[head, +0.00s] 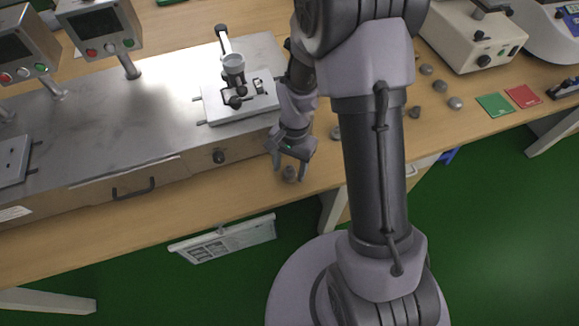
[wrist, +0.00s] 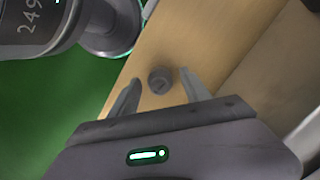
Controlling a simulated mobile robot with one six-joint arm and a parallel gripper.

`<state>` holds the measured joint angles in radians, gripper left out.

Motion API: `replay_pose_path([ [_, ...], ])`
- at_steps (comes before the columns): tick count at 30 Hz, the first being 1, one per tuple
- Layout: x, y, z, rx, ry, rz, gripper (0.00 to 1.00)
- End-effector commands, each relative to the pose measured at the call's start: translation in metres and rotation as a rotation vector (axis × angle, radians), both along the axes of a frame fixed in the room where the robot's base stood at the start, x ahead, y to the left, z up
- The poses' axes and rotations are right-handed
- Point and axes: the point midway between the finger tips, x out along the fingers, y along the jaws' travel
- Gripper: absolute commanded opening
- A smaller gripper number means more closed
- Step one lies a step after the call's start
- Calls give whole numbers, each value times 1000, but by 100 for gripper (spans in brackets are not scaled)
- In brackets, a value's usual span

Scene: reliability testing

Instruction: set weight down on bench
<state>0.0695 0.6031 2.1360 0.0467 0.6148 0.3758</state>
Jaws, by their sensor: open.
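A small grey weight (head: 290,173) stands on the wooden bench (head: 180,218) near its front edge, in front of the metal test machine. My gripper (head: 290,174) is above it with the fingers pointing down, one on each side. In the wrist view the weight (wrist: 160,80) sits on the wood between and slightly beyond the two open fingertips (wrist: 158,88). Gaps show between the weight and both fingers there. The weight's underside is hidden, but it appears to rest on the bench.
The metal test machine (head: 110,125) with a small fixture (head: 238,98) stands behind the gripper. Several similar grey weights (head: 440,86) lie to the right of my arm, near a green card (head: 494,105) and a red card (head: 523,96). A paper sign (head: 228,240) hangs below the front edge.

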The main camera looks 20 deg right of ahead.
Motion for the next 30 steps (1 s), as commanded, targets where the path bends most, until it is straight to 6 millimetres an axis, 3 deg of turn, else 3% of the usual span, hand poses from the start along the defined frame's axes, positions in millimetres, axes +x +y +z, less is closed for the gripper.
replay_pose_path([
  [4,1,-1,12,0,-1,0,56],
  [12,10,-9,89,-1,-4,1,56],
  [20,13,-13,128,0,-11,4,56],
  [23,10,-7,169,1,-88,40,56],
  [25,-3,1,215,2,-185,89,56],
  [27,-25,11,260,3,-295,148,56],
  [30,-65,23,308,-1,-448,232,56],
])
